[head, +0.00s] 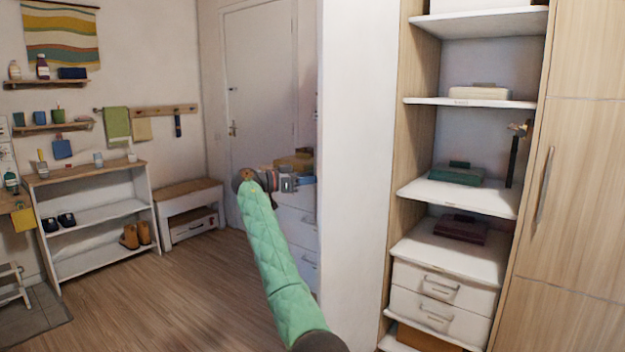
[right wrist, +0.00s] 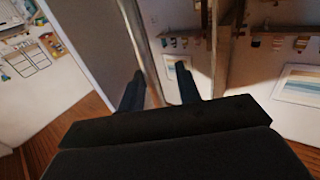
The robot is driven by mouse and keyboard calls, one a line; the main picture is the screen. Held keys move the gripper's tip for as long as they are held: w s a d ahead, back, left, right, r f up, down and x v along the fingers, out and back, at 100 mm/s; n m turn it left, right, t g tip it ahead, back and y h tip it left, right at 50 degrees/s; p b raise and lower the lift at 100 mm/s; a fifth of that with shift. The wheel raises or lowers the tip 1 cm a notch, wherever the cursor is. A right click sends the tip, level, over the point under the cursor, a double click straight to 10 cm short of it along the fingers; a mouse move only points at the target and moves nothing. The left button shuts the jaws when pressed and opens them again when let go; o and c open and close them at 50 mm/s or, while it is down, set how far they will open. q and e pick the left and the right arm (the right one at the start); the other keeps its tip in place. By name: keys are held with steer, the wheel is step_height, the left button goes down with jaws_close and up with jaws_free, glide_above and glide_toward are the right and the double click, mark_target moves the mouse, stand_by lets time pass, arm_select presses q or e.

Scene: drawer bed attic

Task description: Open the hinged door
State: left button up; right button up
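A tall white panel (head: 360,150), which looks like a hinged door swung out from the shelf cabinet, stands mid-picture in the head view. My arm in a green quilted sleeve reaches up from the bottom to just left of its free edge. In the right wrist view my right gripper (right wrist: 158,92) has its two dark fingers apart. A long thin metal-like bar (right wrist: 142,45) runs down between them, nearer the left finger, with a gap before the right one. I cannot tell whether it is a handle or a door edge. My left gripper is not identifiable.
The cabinet's open shelves (head: 470,102) hold boxes and a hammer. A closed wooden door (head: 575,190) with a vertical handle (head: 544,185) is at the right. A white drawer unit (head: 300,225) stands behind the arm. The wooden floor (head: 170,290) at left is clear.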

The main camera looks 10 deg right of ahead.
steer(key=a, duration=0.7)
steer(key=shift+s, duration=0.3)
steer(key=shift+a, duration=0.1)
